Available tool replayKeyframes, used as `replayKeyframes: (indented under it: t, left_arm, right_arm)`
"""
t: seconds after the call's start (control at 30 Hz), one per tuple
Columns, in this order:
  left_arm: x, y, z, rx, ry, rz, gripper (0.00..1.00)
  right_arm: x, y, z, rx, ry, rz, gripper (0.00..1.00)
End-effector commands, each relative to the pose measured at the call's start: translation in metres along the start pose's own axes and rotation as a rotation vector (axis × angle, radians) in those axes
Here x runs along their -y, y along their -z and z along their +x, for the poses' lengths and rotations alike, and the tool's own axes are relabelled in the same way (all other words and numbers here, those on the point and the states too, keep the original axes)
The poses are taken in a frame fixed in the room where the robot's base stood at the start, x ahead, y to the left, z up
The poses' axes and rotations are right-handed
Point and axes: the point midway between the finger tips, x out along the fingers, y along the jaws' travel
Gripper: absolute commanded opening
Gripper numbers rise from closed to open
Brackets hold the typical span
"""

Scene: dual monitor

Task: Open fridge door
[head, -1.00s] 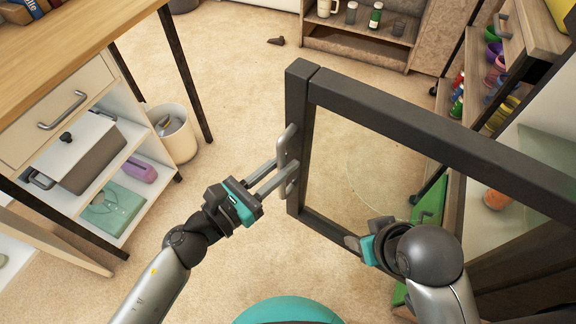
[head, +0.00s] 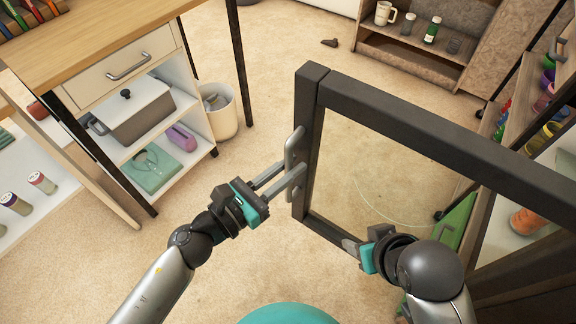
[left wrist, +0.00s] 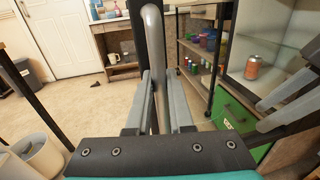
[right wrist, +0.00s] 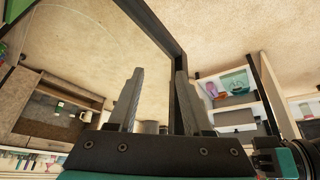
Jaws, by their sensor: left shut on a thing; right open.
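The fridge door (head: 440,131) is a dark frame around a glass pane and stands swung out from the fridge. Its grey handle (head: 293,150) is on the left edge of the frame. My left gripper (head: 296,176) is shut on the handle, which also shows between its fingers in the left wrist view (left wrist: 154,60). My right gripper (head: 352,248) is open at the lower part of the door. In the right wrist view its fingers (right wrist: 155,105) are apart, with the dark frame behind them; whether they touch the door cannot be told.
A wooden desk (head: 95,40) with a drawer and shelves stands at the left. A white bin (head: 222,118) is beside it. An orange can (head: 527,220) is in the fridge at the right. A low cabinet (head: 420,62) stands at the back. The carpet between is mostly clear.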

Motion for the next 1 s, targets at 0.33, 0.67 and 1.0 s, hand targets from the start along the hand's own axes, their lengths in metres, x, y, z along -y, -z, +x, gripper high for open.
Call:
replayKeyframes:
  t: [0.33, 0.67, 1.0]
  left_arm:
    - [0.0, 0.0, 0.0, 0.0, -0.001, 0.0, 0.5]
    - [0.0, 0.0, 0.0, 0.0, 0.0, -0.001, 0.5]
    - [0.0, 0.002, -0.022, -0.003, -0.001, -0.003, 0.5]
  right_arm:
    - [-0.002, 0.002, -0.002, -0.005, -0.005, 0.001, 0.5]
    - [-0.003, 0.002, -0.002, -0.005, -0.006, 0.002, 0.5]
    - [-0.002, 0.004, -0.001, -0.016, -0.005, 0.002, 0.5]
